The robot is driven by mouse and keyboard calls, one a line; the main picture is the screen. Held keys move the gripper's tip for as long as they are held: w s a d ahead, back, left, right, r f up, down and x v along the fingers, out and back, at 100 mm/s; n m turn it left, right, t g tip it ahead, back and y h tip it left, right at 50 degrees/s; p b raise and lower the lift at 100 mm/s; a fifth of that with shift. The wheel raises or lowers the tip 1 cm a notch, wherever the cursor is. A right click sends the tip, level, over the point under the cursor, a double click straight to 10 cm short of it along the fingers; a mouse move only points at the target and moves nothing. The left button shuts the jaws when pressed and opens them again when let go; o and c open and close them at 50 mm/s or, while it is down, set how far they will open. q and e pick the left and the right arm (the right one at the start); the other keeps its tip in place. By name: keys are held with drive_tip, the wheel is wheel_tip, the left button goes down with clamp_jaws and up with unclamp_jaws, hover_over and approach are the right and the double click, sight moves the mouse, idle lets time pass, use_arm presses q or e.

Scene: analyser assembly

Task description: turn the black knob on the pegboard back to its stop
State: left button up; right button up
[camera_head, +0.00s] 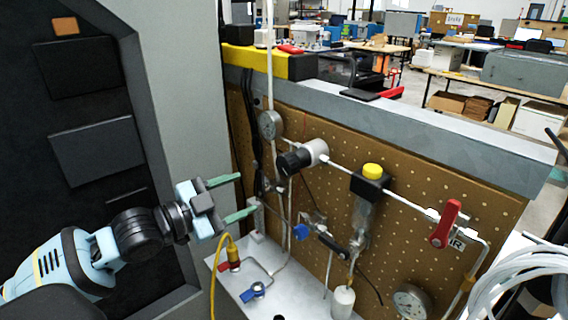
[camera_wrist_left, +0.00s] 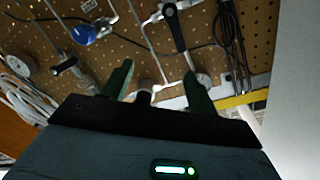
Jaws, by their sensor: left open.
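The black knob (camera_head: 294,162) sits on the side of a white round regulator body (camera_head: 316,151), high on the brown pegboard (camera_head: 430,215). My left gripper (camera_head: 249,194) is open and empty, with its two green fingers spread. In the head view it is left of and a little below the knob, apart from it. In the left wrist view my left gripper (camera_wrist_left: 160,70) faces the pegboard. A short dark cylinder (camera_wrist_left: 145,97) shows low between the fingers there, partly hidden by the gripper body; I cannot tell whether it is the knob. My right gripper is not in view.
A blue knob (camera_head: 301,231) and a yellow hose (camera_head: 215,262) are below. A grey cabinet (camera_head: 190,100) stands left.

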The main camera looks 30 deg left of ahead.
use_arm(q)
drive_tip(key=s+d+r+m+p, duration=0.1)
drive_tip(key=s+d+r+m, duration=0.2)
drive_tip(key=m, duration=0.9)
drive_tip(key=m+p, duration=0.1)
drive_tip(key=m, duration=1.6)
approach(282, 167)
drive_tip(key=w, duration=0.1)
drive_tip(key=w+d, duration=0.1)
drive_tip(key=shift+w+d+f+t, duration=0.1)
drive_tip(key=shift+w+d+t, duration=0.2)
drive_tip(key=shift+w, duration=0.1)
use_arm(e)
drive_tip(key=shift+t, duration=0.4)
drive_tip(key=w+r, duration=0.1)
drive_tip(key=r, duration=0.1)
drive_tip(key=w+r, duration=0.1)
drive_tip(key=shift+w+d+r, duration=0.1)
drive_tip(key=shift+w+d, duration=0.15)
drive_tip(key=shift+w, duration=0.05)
use_arm(q)
drive_tip(key=shift+w+y, duration=0.15)
drive_tip(key=shift+y, duration=0.15)
